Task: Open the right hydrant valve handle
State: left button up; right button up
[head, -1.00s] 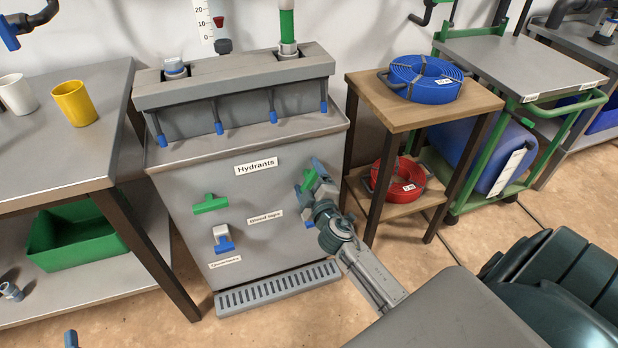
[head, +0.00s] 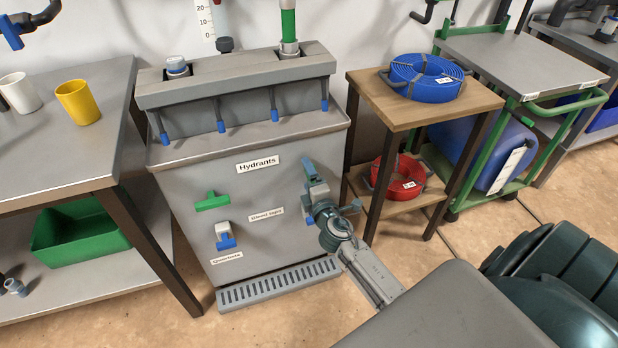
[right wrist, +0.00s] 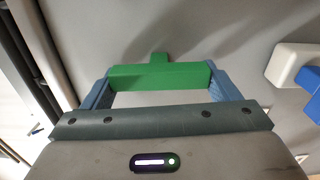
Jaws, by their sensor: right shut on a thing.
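The right valve handle is a green bar (right wrist: 158,77) with a short stem. In the right wrist view it lies crosswise between the two blue fingers of my right gripper (right wrist: 158,88), which are shut on its ends. In the head view my right gripper (head: 314,190) is at the right of the grey hydrant cabinet front (head: 238,180), and the handle is hidden behind it. The other green valve handle (head: 212,202), on the left, is free, with its bar roughly level. My left gripper is not in view.
A white and blue outlet (head: 225,236) sticks out below the left handle; an outlet also shows in the right wrist view (right wrist: 300,68). A grate (head: 278,284) lies at the cabinet's foot. A wooden stand (head: 392,120) with blue and red coils is close on the right.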

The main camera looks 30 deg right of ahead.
jog(key=shift+f, duration=0.1)
jog(key=o, duration=0.9)
jog(key=shift+s, duration=0.1)
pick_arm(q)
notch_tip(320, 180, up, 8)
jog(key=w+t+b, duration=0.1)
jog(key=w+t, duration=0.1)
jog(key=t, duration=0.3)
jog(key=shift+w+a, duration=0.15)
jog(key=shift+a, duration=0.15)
pick_arm(e)
jog(key=v, duration=1)
jog(key=shift+s+a, duration=0.2)
jog(key=shift+s, duration=0.05)
